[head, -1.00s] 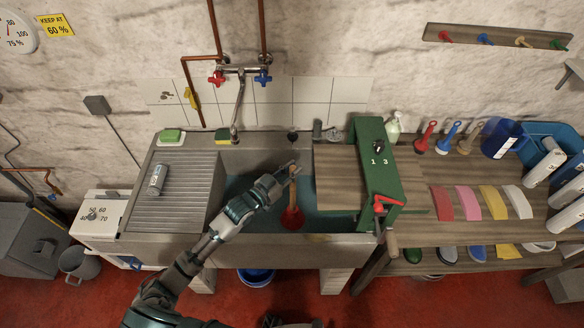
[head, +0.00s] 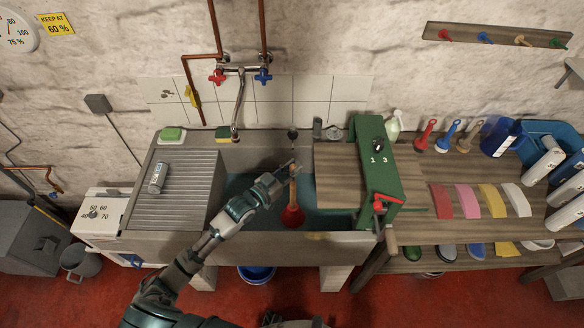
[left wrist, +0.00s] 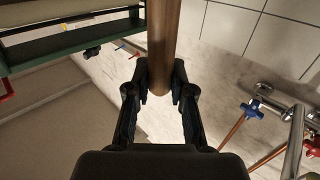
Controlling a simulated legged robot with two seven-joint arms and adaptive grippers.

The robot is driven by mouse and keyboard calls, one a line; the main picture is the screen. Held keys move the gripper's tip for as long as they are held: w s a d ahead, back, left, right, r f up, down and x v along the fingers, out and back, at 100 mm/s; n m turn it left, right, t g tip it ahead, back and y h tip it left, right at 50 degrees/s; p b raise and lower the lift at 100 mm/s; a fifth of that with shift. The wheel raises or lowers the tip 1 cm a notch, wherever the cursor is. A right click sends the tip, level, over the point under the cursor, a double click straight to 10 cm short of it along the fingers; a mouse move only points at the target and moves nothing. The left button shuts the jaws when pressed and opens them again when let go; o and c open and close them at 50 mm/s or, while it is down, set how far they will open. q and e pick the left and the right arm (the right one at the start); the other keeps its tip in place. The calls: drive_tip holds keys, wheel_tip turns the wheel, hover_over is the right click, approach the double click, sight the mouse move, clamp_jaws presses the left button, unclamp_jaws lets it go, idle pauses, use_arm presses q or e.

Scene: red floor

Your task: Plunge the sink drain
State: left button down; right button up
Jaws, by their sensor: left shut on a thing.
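The sink (head: 335,247) is a grey trough with bluish water (head: 325,193) in it. A plunger with a red rubber cup (head: 292,216) stands roughly upright in the sink. My left gripper (head: 289,172) is shut on the plunger's wooden handle near its top. In the left wrist view the brown handle (left wrist: 163,40) runs up between the fingers of my left gripper (left wrist: 160,85). The drain is not visible, and the cup's lower rim is hard to make out. My right gripper is not in view.
A ribbed drainboard (head: 185,200) with a can (head: 157,178) lies left of the basin. A wooden board (head: 335,180) and a green stand (head: 385,165) cover its right side. The faucet (head: 239,100) hangs behind.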

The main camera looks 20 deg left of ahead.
use_arm(q)
drive_tip(key=shift+s+f+b, duration=0.15)
drive_tip(key=shift+f+b, duration=0.25)
drive_tip(key=shift+f, duration=0.45)
idle(1.1)
drive_tip(key=shift+r+p, duration=0.6)
drive_tip(key=shift+p, duration=0.2)
drive_tip(key=shift+r, duration=0.25)
drive_tip(key=shift+p, duration=0.35)
drive_tip(key=shift+s+f+b, duration=0.1)
drive_tip(key=shift+f+b, duration=0.3)
drive_tip(key=shift+f, duration=0.4)
idle(1.0)
